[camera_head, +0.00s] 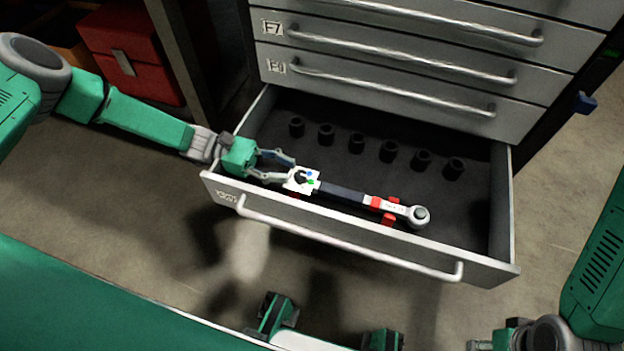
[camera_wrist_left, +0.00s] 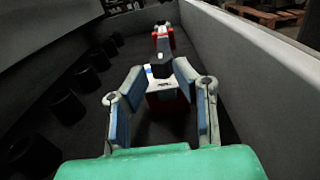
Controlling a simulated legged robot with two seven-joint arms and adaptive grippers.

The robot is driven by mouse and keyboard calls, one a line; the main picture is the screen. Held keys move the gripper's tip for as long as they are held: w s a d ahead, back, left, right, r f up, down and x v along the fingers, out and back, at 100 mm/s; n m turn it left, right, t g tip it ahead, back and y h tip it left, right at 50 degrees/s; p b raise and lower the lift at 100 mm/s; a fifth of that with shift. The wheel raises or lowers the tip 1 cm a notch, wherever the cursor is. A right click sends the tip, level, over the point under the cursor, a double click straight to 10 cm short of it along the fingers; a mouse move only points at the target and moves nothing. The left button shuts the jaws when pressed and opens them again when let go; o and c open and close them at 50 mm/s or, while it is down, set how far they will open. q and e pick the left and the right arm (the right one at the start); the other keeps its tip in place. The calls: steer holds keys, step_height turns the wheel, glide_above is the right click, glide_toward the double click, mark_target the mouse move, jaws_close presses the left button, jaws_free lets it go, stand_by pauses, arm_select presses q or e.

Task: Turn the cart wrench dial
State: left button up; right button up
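The cart wrench (camera_head: 345,193) lies in the open bottom drawer (camera_head: 485,268), resting on red supports. It has a dark grip and a round grey head at its right end. Its dial end (camera_head: 301,181) is white, with small blue, green and black marks, at the left. My left gripper (camera_head: 288,171) is at this end, its two fingers apart, one on each side. In the left wrist view the fingers (camera_wrist_left: 159,78) straddle the white and red end, which also shows there (camera_wrist_left: 162,90). Whether the fingertips touch it is unclear.
Several black sockets (camera_head: 357,143) stand in a row along the back of the drawer. Closed drawers with long handles (camera_head: 395,85) rise above it. A red box (camera_head: 130,55) stands at the upper left. The drawer's front wall and handle (camera_head: 350,246) lie close to the wrench.

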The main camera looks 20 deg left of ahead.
mark_target(311, 182)
arm_select(q)
steer(key=d, duration=0.6)
steer(key=shift+s+d+b, duration=0.1)
steer(key=shift+d+b, duration=0.2)
steer(key=shift+b, duration=0.1)
jaws_close()
